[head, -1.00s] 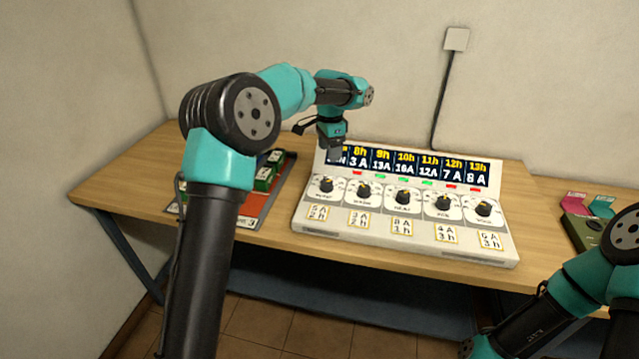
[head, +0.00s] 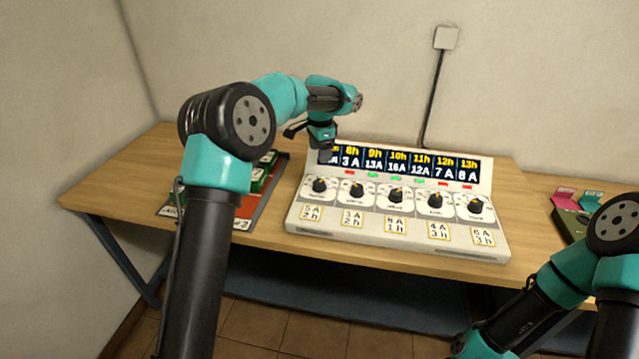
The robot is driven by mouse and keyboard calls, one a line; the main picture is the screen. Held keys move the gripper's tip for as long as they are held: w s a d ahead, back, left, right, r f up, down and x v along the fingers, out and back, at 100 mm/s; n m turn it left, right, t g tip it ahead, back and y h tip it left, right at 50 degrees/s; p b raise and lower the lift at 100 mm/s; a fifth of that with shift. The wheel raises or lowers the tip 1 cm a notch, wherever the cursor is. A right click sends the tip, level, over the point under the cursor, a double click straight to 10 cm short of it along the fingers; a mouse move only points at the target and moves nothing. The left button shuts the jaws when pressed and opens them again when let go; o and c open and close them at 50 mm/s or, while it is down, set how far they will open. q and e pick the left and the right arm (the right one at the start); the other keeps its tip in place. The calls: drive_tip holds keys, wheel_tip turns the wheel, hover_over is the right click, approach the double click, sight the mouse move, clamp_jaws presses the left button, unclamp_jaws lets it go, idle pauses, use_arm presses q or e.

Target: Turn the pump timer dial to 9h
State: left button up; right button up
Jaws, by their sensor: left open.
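A white control panel (head: 300,222) stands on the table with a row of several black dials. They are the far left dial (head: 319,185), the second (head: 355,188), the middle (head: 396,195), the fourth (head: 435,200) and the far right dial (head: 475,204). The names under the dials are too small to read, so I cannot tell which is the pump timer. My left gripper (head: 327,156) is open and points down over the panel's left end. It covers the left part of the display and appears apart from the dials. My right gripper is not in view.
The display (head: 398,167) shows columns from 8h to 13h, with small red and green lights below. A tray (head: 247,207) with green blocks lies left of the panel. A green case (head: 572,222) with pink and teal cards stands right. A cable runs up the wall.

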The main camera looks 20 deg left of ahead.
sight(319, 182)
use_arm(q)
wheel_tip(319, 182, down, 13)
drive_tip(key=shift+w+a+f, duration=0.1)
drive_tip(key=shift+w+a, duration=0.05)
idle(0.4)
drive_tip(key=c, duration=0.9)
